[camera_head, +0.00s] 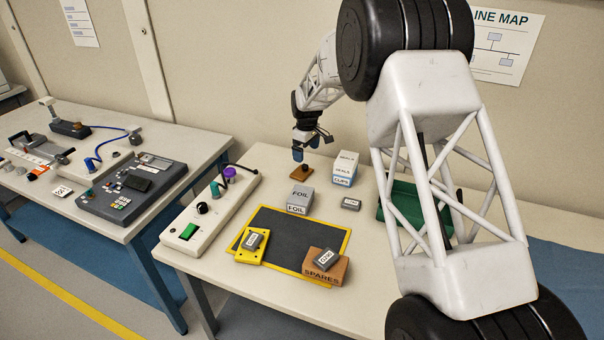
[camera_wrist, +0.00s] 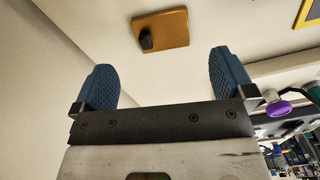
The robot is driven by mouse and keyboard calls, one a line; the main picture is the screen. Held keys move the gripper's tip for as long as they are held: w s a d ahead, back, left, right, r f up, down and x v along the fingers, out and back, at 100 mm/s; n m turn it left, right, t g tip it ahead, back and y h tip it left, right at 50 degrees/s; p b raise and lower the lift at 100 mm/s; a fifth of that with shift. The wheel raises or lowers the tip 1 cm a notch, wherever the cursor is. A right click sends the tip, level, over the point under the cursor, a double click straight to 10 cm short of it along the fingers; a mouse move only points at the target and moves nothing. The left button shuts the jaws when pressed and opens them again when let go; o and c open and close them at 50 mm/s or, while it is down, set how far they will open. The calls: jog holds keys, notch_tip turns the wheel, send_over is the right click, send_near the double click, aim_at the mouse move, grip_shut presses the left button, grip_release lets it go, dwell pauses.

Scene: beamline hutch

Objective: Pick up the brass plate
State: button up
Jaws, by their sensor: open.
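The brass plate (camera_head: 302,173) is a small brown-gold square with a dark knob on top. It lies flat on the table behind the grey FOIL box. In the wrist view the brass plate (camera_wrist: 173,30) shows whole beyond and between my fingers, its dark knob near its left edge. My gripper (camera_head: 312,146) hangs above and close to the plate in the head view. In the wrist view my gripper (camera_wrist: 160,82) has its two blue pads wide apart with nothing between them. The plate is apart from both fingers.
The FOIL box (camera_head: 299,198) stands just in front of the plate, and a white-and-blue CLIPS box (camera_head: 345,168) stands to its right. A control strip (camera_head: 209,208) with a purple knob lies left. A yellow-edged dark mat (camera_head: 304,237), a SPARES box (camera_head: 322,270) and a green tray (camera_head: 400,207) are nearby.

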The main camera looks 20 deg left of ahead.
aim_at(301, 172)
jog(key=shift+w+a+f, duration=0.15)
jog(key=shift+a+f, duration=0.75)
jog(key=shift+a, duration=0.05)
jog(key=shift+f, duration=1.3)
jog(key=shift+w+f, duration=0.1)
jog(key=shift+f, duration=2.5)
jog(key=c, duration=1)
